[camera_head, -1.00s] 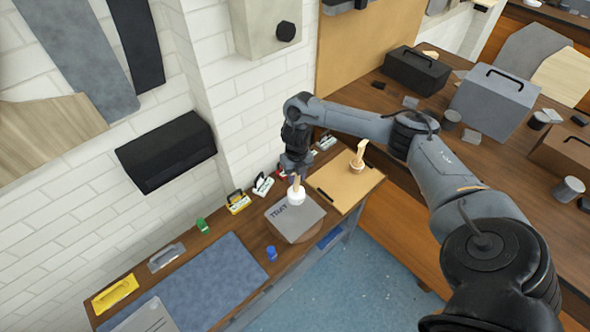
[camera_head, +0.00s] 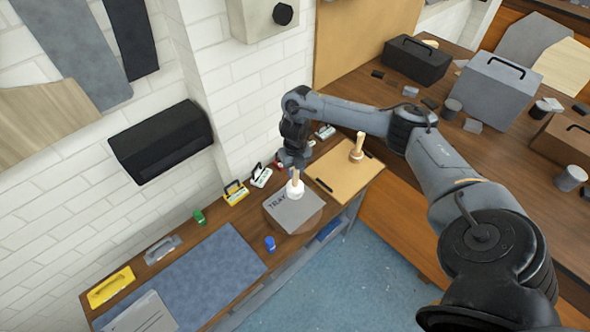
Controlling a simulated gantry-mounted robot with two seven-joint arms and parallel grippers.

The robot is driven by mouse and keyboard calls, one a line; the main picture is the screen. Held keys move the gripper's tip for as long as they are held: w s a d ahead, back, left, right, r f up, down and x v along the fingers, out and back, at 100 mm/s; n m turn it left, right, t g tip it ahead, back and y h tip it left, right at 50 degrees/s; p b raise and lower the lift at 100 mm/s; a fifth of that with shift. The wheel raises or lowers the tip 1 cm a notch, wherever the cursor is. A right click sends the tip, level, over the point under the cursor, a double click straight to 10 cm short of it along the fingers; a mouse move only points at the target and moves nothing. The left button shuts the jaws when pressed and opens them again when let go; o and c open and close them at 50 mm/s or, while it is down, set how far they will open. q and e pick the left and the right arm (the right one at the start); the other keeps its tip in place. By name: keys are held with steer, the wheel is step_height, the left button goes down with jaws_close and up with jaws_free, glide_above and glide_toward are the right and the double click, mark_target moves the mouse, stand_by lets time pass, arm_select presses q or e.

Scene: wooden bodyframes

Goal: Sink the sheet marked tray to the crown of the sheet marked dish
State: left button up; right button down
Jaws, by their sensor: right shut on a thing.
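The grey sheet marked TRAY (camera_head: 291,214) lies on a round wooden block (camera_head: 316,222) at the end of the workbench. My right gripper (camera_head: 294,165) is shut on the wooden handle of a white-headed mallet (camera_head: 295,190). The mallet stands upright over the sheet's far part, with its head at the sheet; I cannot tell whether it touches. Another grey sheet (camera_head: 145,316) with small unreadable marks lies at the lower left. I cannot make out a sheet marked dish. My left gripper is not in view.
A second wooden mallet (camera_head: 357,148) stands on a tan board (camera_head: 343,170) to the right. A blue bottle (camera_head: 270,243), a green one (camera_head: 199,216) and a yellow tool (camera_head: 110,287) are on the bench. The blue-grey mat (camera_head: 205,275) has bare room.

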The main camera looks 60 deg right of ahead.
mark_target(295, 184)
steer(key=shift+f, duration=0.1)
step_height(295, 184, down, 9)
steer(key=b, duration=0.6)
steer(key=shift+b, duration=0.35)
steer(key=shift+r+p, duration=0.3)
steer(key=shift+p, duration=0.05)
step_height(295, 184, up, 8)
steer(key=p, duration=0.7)
steer(key=shift+r, duration=0.25)
steer(key=shift+f, duration=0.1)
